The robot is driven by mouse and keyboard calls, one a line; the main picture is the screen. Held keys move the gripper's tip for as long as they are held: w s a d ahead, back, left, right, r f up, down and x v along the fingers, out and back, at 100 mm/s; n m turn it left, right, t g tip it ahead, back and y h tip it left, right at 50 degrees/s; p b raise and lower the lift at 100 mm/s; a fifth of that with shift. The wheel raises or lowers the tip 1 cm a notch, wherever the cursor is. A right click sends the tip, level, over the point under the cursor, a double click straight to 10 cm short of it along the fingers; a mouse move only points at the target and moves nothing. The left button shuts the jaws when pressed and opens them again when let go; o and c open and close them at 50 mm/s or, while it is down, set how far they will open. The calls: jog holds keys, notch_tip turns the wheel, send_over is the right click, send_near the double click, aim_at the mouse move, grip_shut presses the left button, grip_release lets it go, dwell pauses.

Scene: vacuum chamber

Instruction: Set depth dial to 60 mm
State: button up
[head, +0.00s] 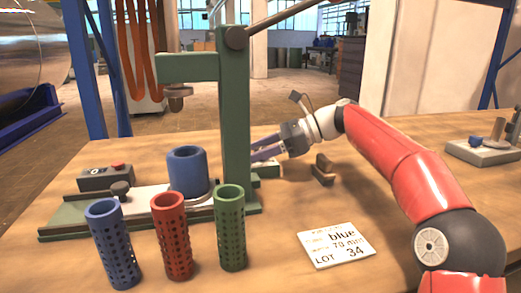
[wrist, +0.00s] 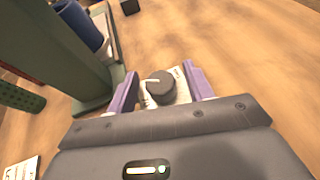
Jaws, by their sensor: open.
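The depth dial (wrist: 160,86) is a dark round knob with a white pointer line, on a pale scale plate in the wrist view. The pointer lies toward the left of the picture; the scale's figures are too small to read. My gripper (wrist: 160,72) is open, with its purple fingers on either side of the knob. I cannot tell whether they touch it. In the head view my gripper (head: 264,150) is just right of the green press column (head: 234,110), and the dial cannot be made out there.
A card (head: 336,245) on the table reads "blue", "70 mm", "LOT 34". A blue cup (head: 187,172) stands on the press base. Blue (head: 113,244), red (head: 173,236) and green (head: 230,228) perforated cylinders stand in front. A brown block (head: 323,170) is right of my gripper.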

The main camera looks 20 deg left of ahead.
jog(key=v, duration=0.7)
jog(key=shift+d, duration=0.15)
